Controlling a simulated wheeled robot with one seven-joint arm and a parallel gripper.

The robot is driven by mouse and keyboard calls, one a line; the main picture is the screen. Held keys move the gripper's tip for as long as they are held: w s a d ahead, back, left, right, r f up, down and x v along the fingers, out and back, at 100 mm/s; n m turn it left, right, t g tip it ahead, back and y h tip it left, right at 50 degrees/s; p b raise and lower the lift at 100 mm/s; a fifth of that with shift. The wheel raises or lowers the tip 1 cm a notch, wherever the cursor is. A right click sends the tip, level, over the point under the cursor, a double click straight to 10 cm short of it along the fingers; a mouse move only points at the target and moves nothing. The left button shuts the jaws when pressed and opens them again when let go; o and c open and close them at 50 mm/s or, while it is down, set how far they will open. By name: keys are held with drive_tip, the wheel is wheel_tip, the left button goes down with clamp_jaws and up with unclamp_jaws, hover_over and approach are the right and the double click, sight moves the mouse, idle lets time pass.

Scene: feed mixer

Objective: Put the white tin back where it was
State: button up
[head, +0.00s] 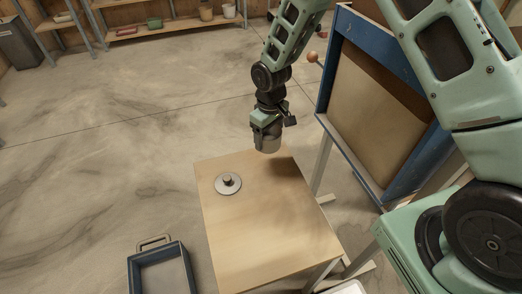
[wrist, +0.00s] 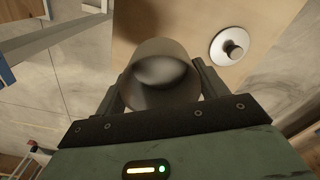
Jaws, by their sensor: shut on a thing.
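A round pale lid with a knob (head: 228,184) lies on the table's left part; the lid also shows in the wrist view (wrist: 229,46). I cannot tell the exact gap between tin and table.
A blue-framed mixer box (head: 375,110) stands right of the table. A blue tray with a handle (head: 160,270) is on the floor at front left. Shelves (head: 150,30) line the far wall. Most of the tabletop is bare.

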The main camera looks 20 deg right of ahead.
drive_tip(key=shift+w+f, duration=0.2)
drive_tip(key=shift+f, duration=0.1)
wheel_tip(320, 180, down, 9)
drive_tip(key=shift+f, duration=0.15)
drive_tip(key=shift+f, duration=0.2)
drive_tip(key=o, duration=1)
drive_tip(key=shift+o, duration=0.2)
drive_tip(key=shift+r, duration=0.15)
